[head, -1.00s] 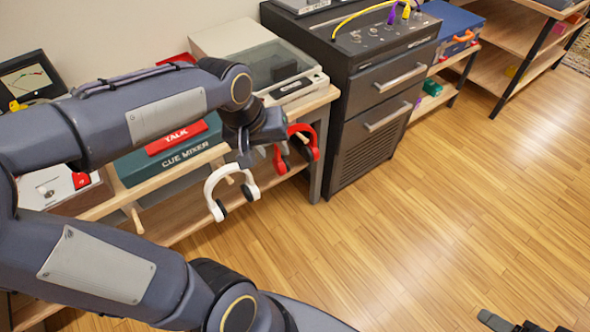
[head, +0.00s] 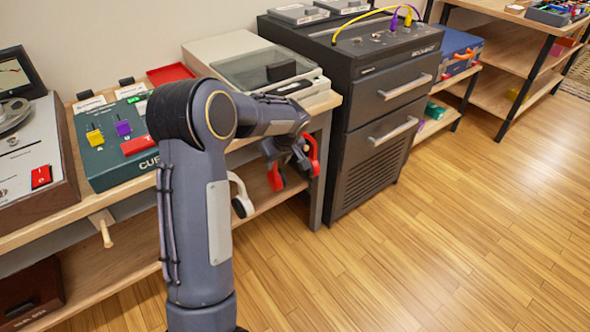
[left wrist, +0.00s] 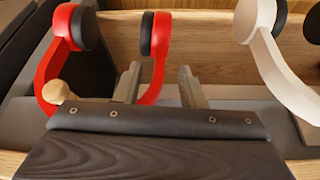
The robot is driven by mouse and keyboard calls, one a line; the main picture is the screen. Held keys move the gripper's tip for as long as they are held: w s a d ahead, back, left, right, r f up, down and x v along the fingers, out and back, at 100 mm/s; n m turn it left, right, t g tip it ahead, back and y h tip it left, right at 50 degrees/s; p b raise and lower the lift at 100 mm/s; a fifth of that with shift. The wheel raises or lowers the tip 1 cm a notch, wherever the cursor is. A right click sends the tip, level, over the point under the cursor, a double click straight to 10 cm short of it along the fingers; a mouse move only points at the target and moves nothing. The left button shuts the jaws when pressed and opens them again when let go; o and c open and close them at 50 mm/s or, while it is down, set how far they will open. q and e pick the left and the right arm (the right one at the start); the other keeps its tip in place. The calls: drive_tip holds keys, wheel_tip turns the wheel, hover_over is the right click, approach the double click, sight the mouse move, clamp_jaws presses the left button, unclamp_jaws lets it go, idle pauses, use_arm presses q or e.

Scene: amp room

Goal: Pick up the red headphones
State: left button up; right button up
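The red headphones (head: 313,157) hang at the edge of the left bench, partly hidden by my left gripper (head: 298,160) in the head view. In the left wrist view the red headphones (left wrist: 161,50) have black ear pads, and their band passes near a round wooden peg end (left wrist: 58,92). My left gripper (left wrist: 160,78) is open there, with one finger on each side of the right arm of the red band. I cannot tell whether the fingers touch it. My right gripper is not in view.
White headphones (head: 240,196) hang just left of the red ones, close to my left gripper; they also show in the left wrist view (left wrist: 268,45). A dark drawer cabinet (head: 375,115) stands to the right. A turntable (head: 255,70) sits above. The floor (head: 430,240) is clear.

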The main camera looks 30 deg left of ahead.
sight(278, 175)
use_arm(q)
drive_tip(key=x, duration=0.3)
drive_tip(key=shift+w+f+b, duration=0.15)
drive_tip(key=shift+f+b, duration=0.2)
drive_tip(key=shift+b, duration=0.05)
clamp_jaws()
drive_tip(key=shift+r, duration=0.1)
